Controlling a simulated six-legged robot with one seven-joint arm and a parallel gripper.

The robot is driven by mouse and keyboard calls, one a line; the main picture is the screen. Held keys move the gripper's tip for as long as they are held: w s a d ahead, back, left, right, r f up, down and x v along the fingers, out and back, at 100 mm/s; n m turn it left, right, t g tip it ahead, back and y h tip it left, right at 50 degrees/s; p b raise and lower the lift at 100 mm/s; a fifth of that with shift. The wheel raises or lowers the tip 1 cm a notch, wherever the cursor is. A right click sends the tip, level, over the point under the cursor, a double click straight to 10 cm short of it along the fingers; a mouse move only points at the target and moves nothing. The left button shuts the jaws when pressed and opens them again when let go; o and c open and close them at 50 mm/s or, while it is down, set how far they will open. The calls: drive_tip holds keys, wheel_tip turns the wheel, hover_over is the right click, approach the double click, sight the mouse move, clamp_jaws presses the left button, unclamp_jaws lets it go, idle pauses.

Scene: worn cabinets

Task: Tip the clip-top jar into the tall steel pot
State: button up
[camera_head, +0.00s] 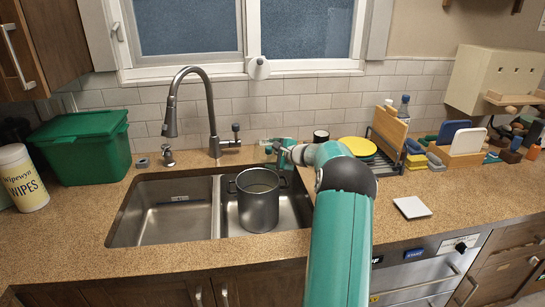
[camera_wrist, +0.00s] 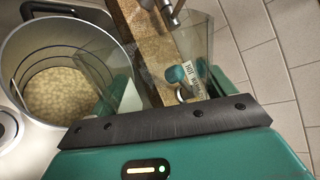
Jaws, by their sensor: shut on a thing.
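The tall steel pot (camera_head: 258,207) stands upright in the right basin of the sink, with a handle on each side. In the wrist view the pot (camera_wrist: 14,62) is open at the upper left, with pale round pieces (camera_wrist: 62,92) covering its bottom. My gripper (camera_head: 277,150) is behind and above the pot's right rim. It is shut on the clip-top jar, whose clear glass (camera_wrist: 197,38) shows in the wrist view. The jar looks tilted, and I see no contents in its visible part. Its outline is hard to make out in the head view.
A tall faucet (camera_head: 208,110) rises behind the sink. A yellow plate (camera_head: 357,147) and a rack (camera_head: 385,145) stand right of my arm. A green bin (camera_head: 85,148) and a wipes tub (camera_head: 22,178) are at left.

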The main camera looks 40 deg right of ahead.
sight(259, 155)
drive_tip(key=shift+d+r+m+t+y, duration=0.15)
drive_tip(key=shift+r+m+t+y, duration=0.15)
drive_tip(key=shift+m+y, duration=0.4)
drive_tip(key=shift+r+m, duration=0.2)
drive_tip(key=shift+m, duration=0.4)
drive_tip(key=m, duration=0.1)
drive_tip(key=a+m+t+y, duration=0.1)
drive_tip(key=m, duration=0.1)
drive_tip(key=shift+w+f+t+y, duration=0.1)
drive_tip(key=shift+f+t+y, duration=0.1)
drive_tip(key=shift+t+y, duration=0.1)
drive_tip(key=m, duration=0.1)
drive_tip(key=a+f+m+t, duration=0.1)
drive_tip(key=m, duration=0.1)
drive_tip(key=shift+w+a+f+m+y, duration=0.15)
drive_tip(key=shift+a+f+m+y, duration=0.1)
drive_tip(key=shift+a+m+y, duration=0.15)
drive_tip(key=shift+a+m+t, duration=0.15)
drive_tip(key=shift+m+t, duration=0.25)
